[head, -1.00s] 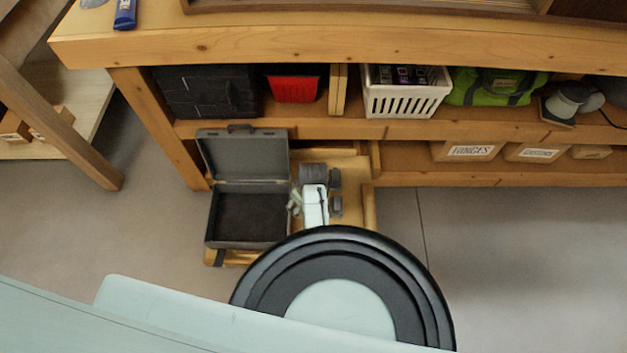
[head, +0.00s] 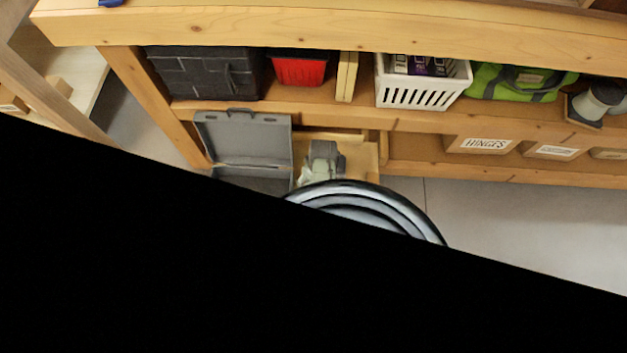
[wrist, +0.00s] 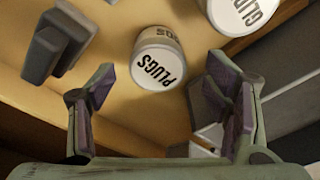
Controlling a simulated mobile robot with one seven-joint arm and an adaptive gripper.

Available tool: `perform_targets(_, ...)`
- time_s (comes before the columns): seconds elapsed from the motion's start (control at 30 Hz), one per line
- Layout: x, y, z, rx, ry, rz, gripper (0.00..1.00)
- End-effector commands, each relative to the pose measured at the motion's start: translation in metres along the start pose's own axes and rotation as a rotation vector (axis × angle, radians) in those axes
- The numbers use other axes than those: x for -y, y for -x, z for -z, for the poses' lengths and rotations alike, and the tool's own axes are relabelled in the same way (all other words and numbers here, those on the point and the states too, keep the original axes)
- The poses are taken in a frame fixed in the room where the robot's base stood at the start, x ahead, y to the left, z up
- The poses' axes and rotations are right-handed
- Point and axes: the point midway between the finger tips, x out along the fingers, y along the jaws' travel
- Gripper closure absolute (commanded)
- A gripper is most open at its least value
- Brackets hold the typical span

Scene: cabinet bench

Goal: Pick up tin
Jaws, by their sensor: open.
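A small pale tin marked PLUGS (wrist: 158,62) stands on a wooden surface in the wrist view. A second pale tin (wrist: 240,12) with black lettering is cut off by the top right edge; its word is only partly readable. My gripper (wrist: 163,78) is open and empty, with one dark-padded finger on each side of the PLUGS tin's near end. In the head view I cannot make out the tins clearly behind my arm.
A dark grey block-like object (wrist: 55,45) stands left of the tins. In the head view, an open grey case (head: 243,140) sits left of the wooden tray (head: 362,158) below the shelf. A white basket (head: 422,85) and red bin (head: 300,70) stand on the shelf.

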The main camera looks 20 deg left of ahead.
Motion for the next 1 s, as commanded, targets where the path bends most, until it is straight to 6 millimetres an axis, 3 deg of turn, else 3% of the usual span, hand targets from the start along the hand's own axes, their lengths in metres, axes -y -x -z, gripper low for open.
perform_targets(0.2, -0.002, -0.032, -0.001, 0.002, 0.0, 0.002, 0.29)
perform_targets(0.53, -0.002, -0.038, -0.001, 0.001, 0.0, 0.0, 0.3)
perform_targets(1.0, -0.002, -0.038, -0.001, 0.001, 0.0, 0.0, 0.61)
